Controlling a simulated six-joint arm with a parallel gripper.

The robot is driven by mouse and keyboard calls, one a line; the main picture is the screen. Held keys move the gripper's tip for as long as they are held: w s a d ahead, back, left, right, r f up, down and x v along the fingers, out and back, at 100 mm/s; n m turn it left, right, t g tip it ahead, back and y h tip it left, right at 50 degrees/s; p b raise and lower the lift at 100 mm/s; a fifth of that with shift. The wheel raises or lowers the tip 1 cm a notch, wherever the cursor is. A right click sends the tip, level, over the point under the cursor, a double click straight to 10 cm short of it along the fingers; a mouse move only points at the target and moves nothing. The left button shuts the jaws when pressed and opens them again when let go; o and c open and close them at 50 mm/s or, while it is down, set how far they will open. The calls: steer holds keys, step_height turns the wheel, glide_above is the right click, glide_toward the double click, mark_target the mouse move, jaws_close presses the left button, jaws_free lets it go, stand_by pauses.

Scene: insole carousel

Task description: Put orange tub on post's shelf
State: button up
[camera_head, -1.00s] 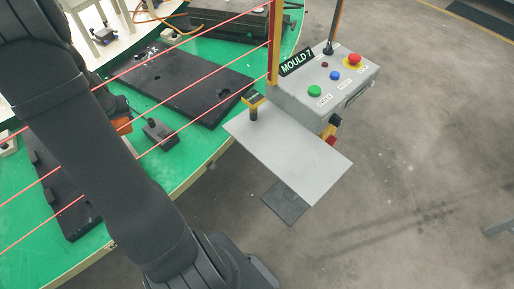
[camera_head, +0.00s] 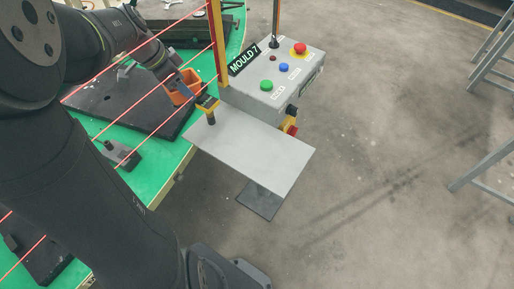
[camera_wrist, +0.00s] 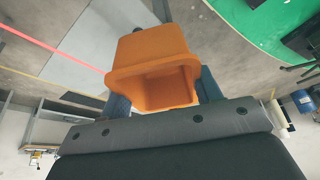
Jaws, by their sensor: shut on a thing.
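The orange tub (camera_head: 184,88) is behind the red lines in the head view, just left of the yellow post (camera_head: 218,45). My gripper (camera_head: 176,80) is shut on it, partly hidden by the tub and the red lines. In the wrist view the tub (camera_wrist: 152,50) sits between my fingers (camera_wrist: 163,92), its hollow facing the camera; it looks empty inside. The post's shelf (camera_head: 255,150) is a bare, flat grey plate below the control box, right of the tub and apart from it.
The MOULD 7 control box (camera_head: 275,80) with coloured buttons stands at the shelf's back edge. A yellow-and-black device (camera_head: 209,107) rises at the shelf's left corner. Red lines cross in front of the green table (camera_head: 165,160), which bears black plates (camera_head: 130,100).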

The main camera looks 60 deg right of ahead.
steer(key=s+a+m+g+y, duration=0.15)
steer(key=s+m, duration=0.55)
steer(key=s, duration=0.9)
steer(key=s+m+g+y, duration=0.1)
steer(key=s+m+y, duration=0.35)
steer(key=s, duration=1.15)
steer(key=m+h, duration=0.2)
glide_above(257, 151)
steer(key=w, duration=0.2)
steer(key=f, duration=0.6)
steer(key=shift+s+f, duration=0.25)
steer(key=shift+f, duration=2.15)
steer(key=o, duration=0.5)
steer(key=shift+f, duration=0.15)
steer(key=o, duration=0.5)
steer(key=shift+c, duration=0.2)
